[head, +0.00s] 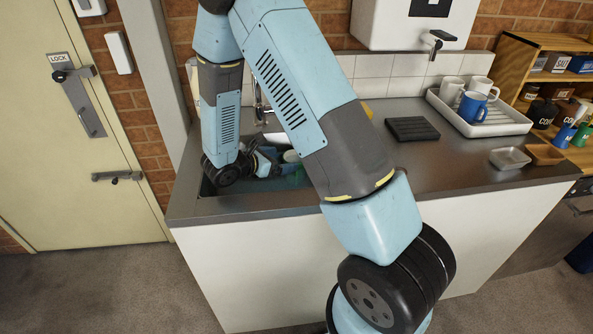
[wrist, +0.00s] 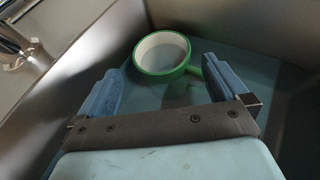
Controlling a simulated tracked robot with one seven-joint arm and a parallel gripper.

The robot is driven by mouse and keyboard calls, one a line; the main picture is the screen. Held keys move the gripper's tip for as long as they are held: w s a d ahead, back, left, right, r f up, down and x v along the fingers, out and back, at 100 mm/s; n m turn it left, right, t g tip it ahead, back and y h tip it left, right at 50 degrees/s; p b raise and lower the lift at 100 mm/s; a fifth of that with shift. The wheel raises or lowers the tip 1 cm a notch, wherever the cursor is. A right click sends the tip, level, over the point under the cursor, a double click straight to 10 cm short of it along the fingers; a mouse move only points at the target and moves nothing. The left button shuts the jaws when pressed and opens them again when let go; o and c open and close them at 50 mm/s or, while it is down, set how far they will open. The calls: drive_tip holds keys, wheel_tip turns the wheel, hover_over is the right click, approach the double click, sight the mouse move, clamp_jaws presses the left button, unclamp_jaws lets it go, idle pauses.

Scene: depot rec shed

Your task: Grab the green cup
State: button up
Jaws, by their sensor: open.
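In the wrist view a green cup (wrist: 162,55) with a white inside stands on the blue-green floor of a basin, its mouth facing up towards the camera. Its handle points right, close to the right finger. My gripper (wrist: 163,76) is open, with one finger on each side of the cup's near part; I cannot tell whether either finger touches it. In the head view my gripper (head: 268,163) is down in the sink, and a pale rim (head: 291,156) beside it looks like the cup's. Most of the cup is hidden there.
Sink walls (wrist: 235,25) rise close around my gripper. A tap (head: 259,112) stands behind the sink.

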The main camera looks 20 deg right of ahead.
sight(291, 159)
drive_tip(key=shift+x, duration=2.65)
drive_tip(key=shift+s+f, duration=0.15)
drive_tip(key=c, duration=1.6)
drive_tip(key=shift+o, duration=0.2)
